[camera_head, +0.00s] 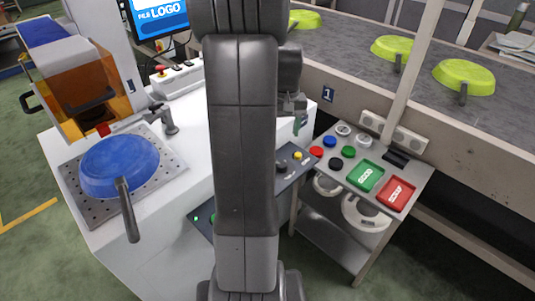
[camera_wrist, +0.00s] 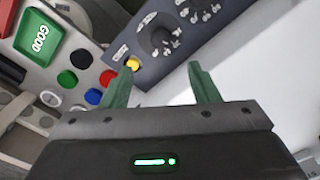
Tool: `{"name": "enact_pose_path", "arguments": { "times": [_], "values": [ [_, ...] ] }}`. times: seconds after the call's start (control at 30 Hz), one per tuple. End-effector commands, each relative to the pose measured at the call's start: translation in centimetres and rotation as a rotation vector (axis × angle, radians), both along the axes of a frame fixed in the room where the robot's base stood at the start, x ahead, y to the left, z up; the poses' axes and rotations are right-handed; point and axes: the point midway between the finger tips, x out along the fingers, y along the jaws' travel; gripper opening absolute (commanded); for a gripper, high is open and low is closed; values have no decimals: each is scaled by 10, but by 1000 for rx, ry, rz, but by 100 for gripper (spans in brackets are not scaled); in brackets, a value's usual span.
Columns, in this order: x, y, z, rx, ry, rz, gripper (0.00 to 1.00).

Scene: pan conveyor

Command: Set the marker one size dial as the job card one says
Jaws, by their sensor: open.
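A dark control panel (camera_wrist: 180,62) shows in the wrist view with a black dial (camera_wrist: 160,36) and a second black dial (camera_wrist: 196,9) cut by the top edge. Both have white marks around them, too small to read, so I cannot tell which is the size dial. The panel also shows in the head view (camera_head: 262,190), partly behind my arm. My gripper (camera_wrist: 164,68) is open and empty, its green fingers apart, just short of the first dial. The left fingertip appears near a yellow button (camera_wrist: 132,63). I cannot make out a job card.
A blue pan (camera_head: 118,165) rests on a perforated plate at left. Yellow-green pans (camera_head: 463,77) lie on the conveyor (camera_head: 335,45) behind.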

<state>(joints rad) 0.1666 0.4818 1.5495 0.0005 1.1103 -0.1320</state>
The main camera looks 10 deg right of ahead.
Motion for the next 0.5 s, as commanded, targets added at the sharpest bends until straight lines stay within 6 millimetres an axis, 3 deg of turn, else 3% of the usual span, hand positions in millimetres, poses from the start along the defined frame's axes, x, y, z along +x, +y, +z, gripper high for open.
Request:
{"name": "enact_pose_path", "arguments": {
  "times": [0.27,0.5],
  "values": [
    [4,-2,-27,0,4,-1,55],
    [4,-2,-79,0,5,-1,55]
  ]
}}
